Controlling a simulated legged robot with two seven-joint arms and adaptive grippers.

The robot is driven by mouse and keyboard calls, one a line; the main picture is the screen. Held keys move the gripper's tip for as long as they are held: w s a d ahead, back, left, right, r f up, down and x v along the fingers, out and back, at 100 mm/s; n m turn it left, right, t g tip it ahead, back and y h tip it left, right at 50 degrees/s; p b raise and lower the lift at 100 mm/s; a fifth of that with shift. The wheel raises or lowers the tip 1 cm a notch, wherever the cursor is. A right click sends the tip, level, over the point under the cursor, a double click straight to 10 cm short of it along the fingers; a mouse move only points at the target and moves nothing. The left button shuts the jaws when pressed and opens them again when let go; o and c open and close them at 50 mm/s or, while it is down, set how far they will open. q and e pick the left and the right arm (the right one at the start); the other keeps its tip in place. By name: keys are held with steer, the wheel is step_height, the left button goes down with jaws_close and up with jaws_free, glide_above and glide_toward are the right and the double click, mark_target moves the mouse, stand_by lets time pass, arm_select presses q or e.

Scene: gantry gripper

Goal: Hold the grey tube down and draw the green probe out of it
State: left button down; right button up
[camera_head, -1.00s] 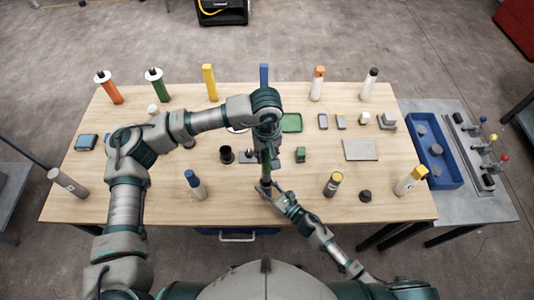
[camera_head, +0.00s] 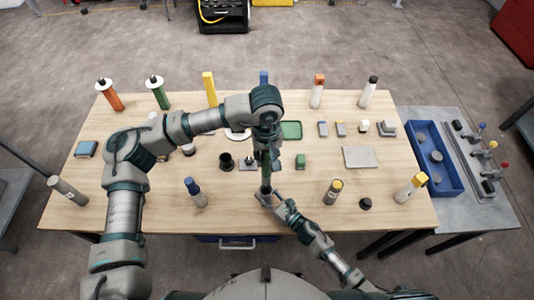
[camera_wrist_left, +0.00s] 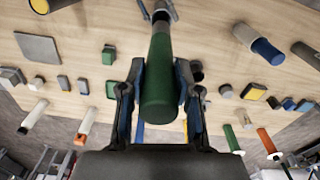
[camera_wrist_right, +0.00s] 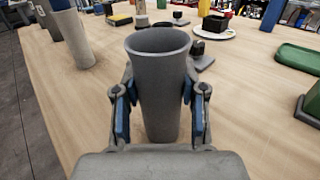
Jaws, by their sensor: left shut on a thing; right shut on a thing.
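The green probe (camera_wrist_left: 161,85) is held between the fingers of my left gripper (camera_wrist_left: 158,88), which is shut on its side. In the head view the probe (camera_head: 265,172) hangs below my left gripper, partly hidden by it. The grey tube (camera_wrist_right: 160,90) stands upright on the table, with my right gripper (camera_wrist_right: 160,108) shut around it from both sides. The tube's round mouth is open in the right wrist view, and no probe shows inside it. In the head view my right gripper (camera_head: 268,197) is near the table's front edge.
On the wooden table (camera_head: 130,205), a black cup (camera_head: 226,161) and a green block (camera_head: 300,161) stand near the arms. A blue bin (camera_head: 447,183) is on the right.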

steer(key=o, duration=1.2)
